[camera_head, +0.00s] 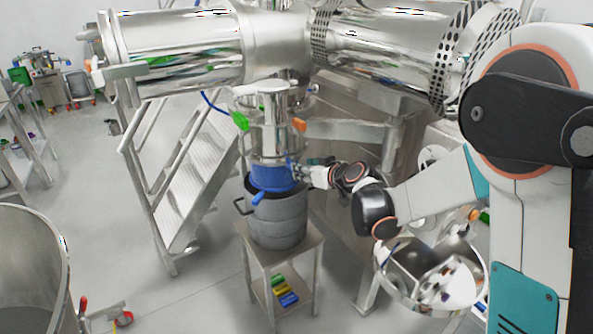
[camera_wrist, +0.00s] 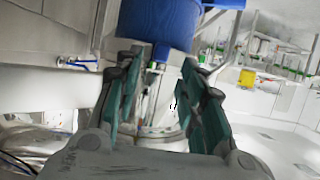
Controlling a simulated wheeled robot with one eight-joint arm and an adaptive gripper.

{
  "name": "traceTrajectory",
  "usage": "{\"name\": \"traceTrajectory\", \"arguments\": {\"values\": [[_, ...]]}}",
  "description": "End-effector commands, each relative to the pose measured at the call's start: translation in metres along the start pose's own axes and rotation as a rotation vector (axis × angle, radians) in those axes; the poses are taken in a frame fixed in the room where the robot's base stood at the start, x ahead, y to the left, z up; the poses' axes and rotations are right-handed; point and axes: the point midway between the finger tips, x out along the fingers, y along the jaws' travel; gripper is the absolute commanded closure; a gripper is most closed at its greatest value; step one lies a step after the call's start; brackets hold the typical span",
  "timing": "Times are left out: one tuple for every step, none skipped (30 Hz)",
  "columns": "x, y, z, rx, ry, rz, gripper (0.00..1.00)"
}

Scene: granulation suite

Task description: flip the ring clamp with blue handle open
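A blue handle (camera_head: 259,197) sticks out at the lower front left of a blue band (camera_head: 270,178) around the bottom of the steel column. The ring clamp that it belongs to is too small to make out. My gripper (camera_head: 303,173) is at the right side of the blue band, across from the blue handle. In the wrist view my gripper (camera_wrist: 163,62) has its two teal-padded fingers apart, with nothing clearly held. A blue cylindrical surface (camera_wrist: 160,18) lies just beyond the fingertips. Whether the fingers touch it cannot be told.
A green handle (camera_head: 240,122) and an orange handle (camera_head: 299,125) sit higher on the steel column (camera_head: 276,140). A grey drum (camera_head: 278,222) stands below the blue band on a small steel stand (camera_head: 285,257). Steps (camera_head: 180,180) are left; a round steel vessel (camera_head: 430,285) is right.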

Motion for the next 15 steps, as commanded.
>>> {"name": "traceTrajectory", "arguments": {"values": [[0.012, -0.001, 0.002, -0.001, 0.0, -0.002, 0.63], [0.017, -0.001, 0.002, 0.0, 0.0, -0.001, 0.63], [0.024, 0.0, 0.002, 0.0, 0.0, -0.001, 0.63], [0.029, 0.0, 0.002, 0.0, 0.0, -0.001, 0.63], [0.034, 0.0, 0.002, 0.0, 0.0, -0.001, 0.63], [0.039, -0.001, 0.002, 0.0, 0.0, -0.001, 0.63], [0.043, -0.001, 0.001, 0.0, -0.001, -0.001, 0.63], [0.046, -0.001, 0.001, 0.0, -0.001, -0.001, 0.63], [0.05, 0.0, 0.001, 0.0, -0.001, -0.001, 0.63], [0.053, 0.0, 0.001, 0.0, -0.001, -0.001, 0.63], [0.055, 0.0, 0.001, 0.0, 0.0, -0.001, 0.63], [0.057, 0.0, 0.0, 0.0, 0.0, -0.001, 0.63], [0.058, 0.0, 0.0, 0.0, 0.0, 0.0, 0.63], [0.059, 0.0, 0.0, 0.0, 0.0, 0.0, 0.63], [0.06, 0.0, 0.0, 0.0, 0.0, 0.0, 0.63]]}}
